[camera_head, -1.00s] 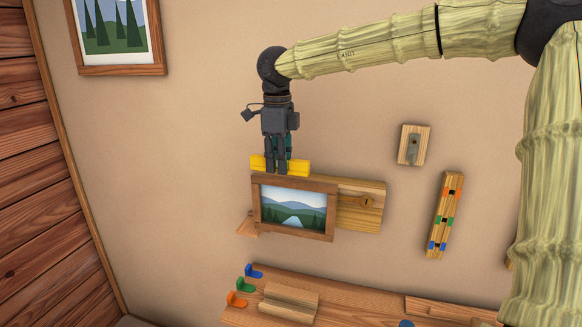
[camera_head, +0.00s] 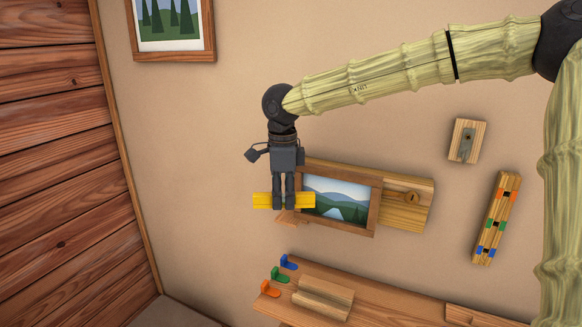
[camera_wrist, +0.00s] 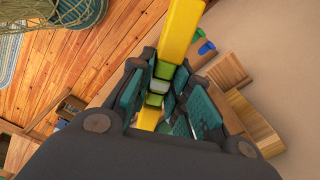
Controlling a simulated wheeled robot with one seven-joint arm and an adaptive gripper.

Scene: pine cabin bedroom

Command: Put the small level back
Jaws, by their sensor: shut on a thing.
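The small level is a yellow bar (camera_head: 264,200) with a pale green vial that shows in the wrist view (camera_wrist: 161,78). My gripper (camera_head: 284,204) points down and is shut on the middle of the level, which lies level across the fingers. In the head view the level is in front of the left edge of a framed lake picture (camera_head: 340,203) and above a small wooden ledge (camera_head: 290,218). I cannot tell whether the level touches the frame or the ledge.
Below is a wooden shelf (camera_head: 385,309) with blue, green and orange hooks (camera_head: 280,275) and a grooved wooden block (camera_head: 323,297). A colored-slot wooden bar (camera_head: 495,219) and a switch block (camera_head: 467,141) are farther right.

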